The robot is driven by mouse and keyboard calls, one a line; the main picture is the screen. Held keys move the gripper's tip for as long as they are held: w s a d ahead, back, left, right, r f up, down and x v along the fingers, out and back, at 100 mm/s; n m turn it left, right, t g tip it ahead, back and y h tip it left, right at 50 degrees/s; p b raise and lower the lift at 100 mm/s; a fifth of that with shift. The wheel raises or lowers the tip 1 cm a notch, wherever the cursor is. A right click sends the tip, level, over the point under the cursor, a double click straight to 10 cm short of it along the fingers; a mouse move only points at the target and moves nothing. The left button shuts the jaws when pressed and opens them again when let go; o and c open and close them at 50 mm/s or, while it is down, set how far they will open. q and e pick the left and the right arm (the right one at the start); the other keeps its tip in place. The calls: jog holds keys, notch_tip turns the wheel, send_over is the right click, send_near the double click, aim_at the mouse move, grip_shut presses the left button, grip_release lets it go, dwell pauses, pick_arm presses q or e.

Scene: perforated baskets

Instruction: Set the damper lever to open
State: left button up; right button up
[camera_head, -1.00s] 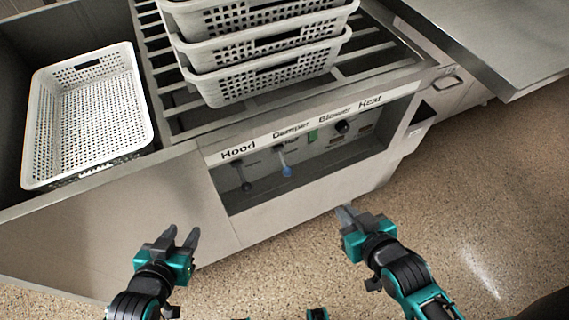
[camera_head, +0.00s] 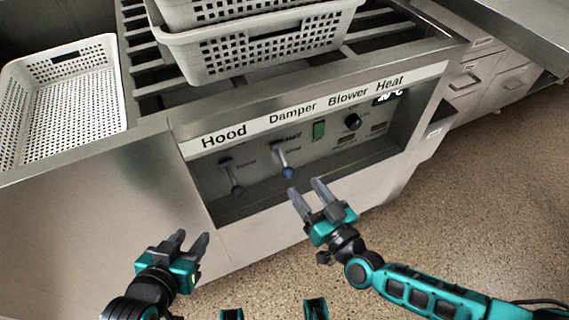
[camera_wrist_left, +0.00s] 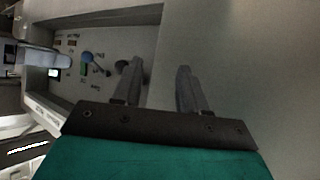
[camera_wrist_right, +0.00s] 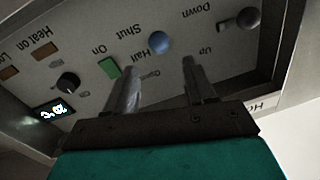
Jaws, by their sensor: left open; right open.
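The damper lever (camera_head: 286,160) has a blue knob and sits under the "Damper" label in the recessed control panel (camera_head: 345,160). In the head view its knob points down and toward me. My right gripper (camera_head: 308,190) is open and empty, just below and right of the blue knob, apart from it. In the right wrist view the blue knob (camera_wrist_right: 160,42) lies ahead of the open fingers (camera_wrist_right: 160,80), beside printed "Shut", "Half" and "Open". My left gripper (camera_head: 193,240) is open and empty in front of the cabinet's plain front, lower left. The blue knob also shows in the left wrist view (camera_wrist_left: 87,57).
The grey-knobbed hood lever (camera_head: 234,178) is left of the damper lever. A green switch (camera_head: 319,130) and black dial (camera_head: 353,122) are to its right. The recess has a metal frame. White baskets (camera_head: 250,50) stand above; another basket (camera_head: 65,90) is left.

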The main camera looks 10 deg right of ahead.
aim_at(291, 171)
jog(key=b+x, duration=0.2)
jog(key=x, duration=0.7)
jog(key=shift+w, duration=0.15)
jog(key=shift+w+a, duration=0.2)
jog(key=shift+w, duration=0.15)
grip_shut()
